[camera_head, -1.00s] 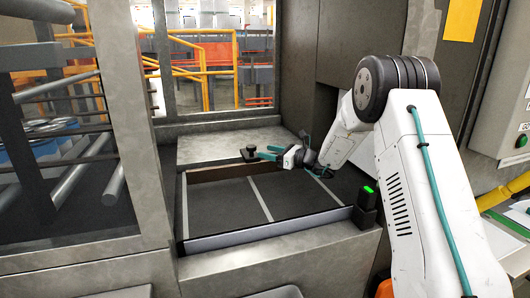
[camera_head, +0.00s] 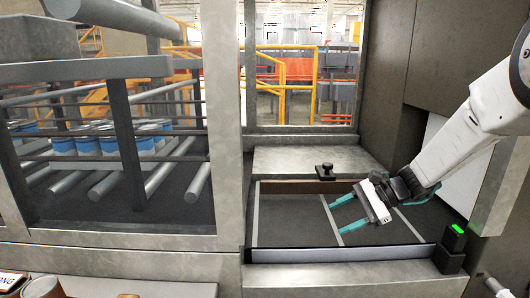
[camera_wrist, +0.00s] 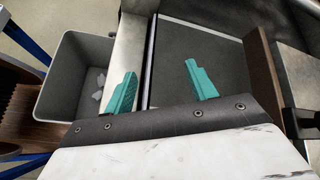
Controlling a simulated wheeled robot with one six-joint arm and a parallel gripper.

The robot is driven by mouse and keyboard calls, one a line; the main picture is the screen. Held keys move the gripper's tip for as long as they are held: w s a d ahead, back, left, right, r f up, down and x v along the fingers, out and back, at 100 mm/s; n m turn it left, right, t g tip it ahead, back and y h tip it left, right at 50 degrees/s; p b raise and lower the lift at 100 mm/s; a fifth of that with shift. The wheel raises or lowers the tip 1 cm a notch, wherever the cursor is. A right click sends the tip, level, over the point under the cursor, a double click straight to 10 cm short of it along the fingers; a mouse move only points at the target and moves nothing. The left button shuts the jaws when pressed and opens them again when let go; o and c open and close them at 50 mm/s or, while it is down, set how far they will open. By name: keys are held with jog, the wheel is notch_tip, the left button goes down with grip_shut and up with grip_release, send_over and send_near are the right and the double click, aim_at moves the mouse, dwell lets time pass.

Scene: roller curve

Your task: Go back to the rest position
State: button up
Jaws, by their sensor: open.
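My gripper (camera_head: 345,213) is open, its two teal fingers spread apart with nothing between them. In the head view it is over the dark recessed tray (camera_head: 286,222) with pale divider strips, below and to the right of a black knob (camera_head: 325,170) on the metal ledge. My white arm reaches in from the right.
A metal-framed window (camera_head: 222,120) stands left of the tray, with rollers (camera_head: 145,180) and several blue-and-white containers (camera_head: 62,146) behind it. A small post with a green light (camera_head: 457,229) stands at the tray's front right corner. In the wrist view a grey bin (camera_wrist: 84,70) holds pale scraps.

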jog(key=s+d+r+n+h, duration=0.2)
jog(key=s+r+n+h, duration=0.1)
jog(key=s, duration=0.8)
jog(key=s+d+r+n+h, duration=0.1)
jog(key=s+n+h, duration=0.3)
jog(key=s, duration=0.7)
jog(key=s+d+r+n+h, duration=0.2)
jog(key=s+r+n+h, duration=0.2)
jog(key=s, duration=0.7)
jog(key=shift+d+r+n, duration=0.3)
jog(key=shift+d+n, duration=0.05)
jog(key=shift+n, duration=0.65)
